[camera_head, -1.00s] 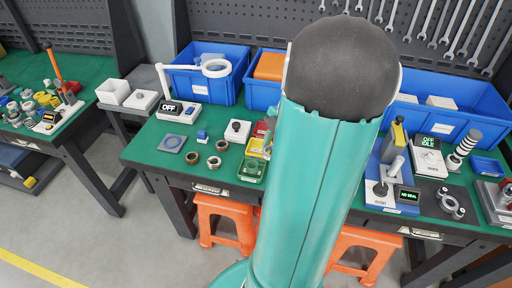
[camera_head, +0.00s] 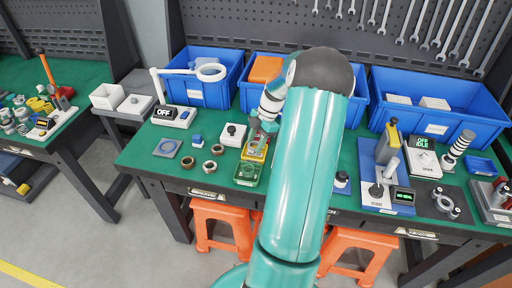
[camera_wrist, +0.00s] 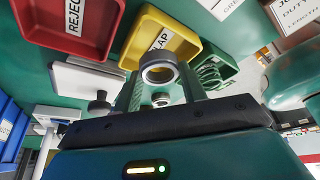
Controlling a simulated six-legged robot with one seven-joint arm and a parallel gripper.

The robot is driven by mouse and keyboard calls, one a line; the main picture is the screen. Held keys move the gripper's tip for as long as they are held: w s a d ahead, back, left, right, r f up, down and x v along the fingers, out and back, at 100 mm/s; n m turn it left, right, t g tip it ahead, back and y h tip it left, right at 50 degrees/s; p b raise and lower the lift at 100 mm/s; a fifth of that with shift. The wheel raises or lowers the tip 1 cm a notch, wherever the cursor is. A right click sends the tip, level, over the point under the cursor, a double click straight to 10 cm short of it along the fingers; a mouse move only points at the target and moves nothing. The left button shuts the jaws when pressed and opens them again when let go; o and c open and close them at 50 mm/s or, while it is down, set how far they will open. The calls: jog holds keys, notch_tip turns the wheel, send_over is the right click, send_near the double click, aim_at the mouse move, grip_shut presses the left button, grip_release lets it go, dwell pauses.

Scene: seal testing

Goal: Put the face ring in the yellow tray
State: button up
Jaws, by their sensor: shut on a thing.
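My gripper (camera_wrist: 160,88) is shut on a grey metal face ring (camera_wrist: 158,68), held between its fingertips in the wrist view. The yellow tray (camera_wrist: 143,32), with a white label reading "LAP", lies behind the ring in that view. The ring overlaps the tray's near edge in the picture; its height above the tray is not clear. In the head view, the yellow tray (camera_head: 256,149) is partly visible below my gripper (camera_head: 267,130), and the held ring cannot be made out.
A red "REJECT" tray (camera_wrist: 72,30) and a green tray (camera_wrist: 212,70) flank the yellow tray. Several loose rings (camera_head: 210,165) lie left of the trays. A white knobbed block (camera_head: 233,135) stands nearby. Blue bins (camera_head: 205,92) line the back.

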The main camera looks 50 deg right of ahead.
aim_at(253, 155)
jog(key=shift+f, duration=1.45)
jog(key=shift+f, duration=0.1)
jog(key=o, duration=0.7)
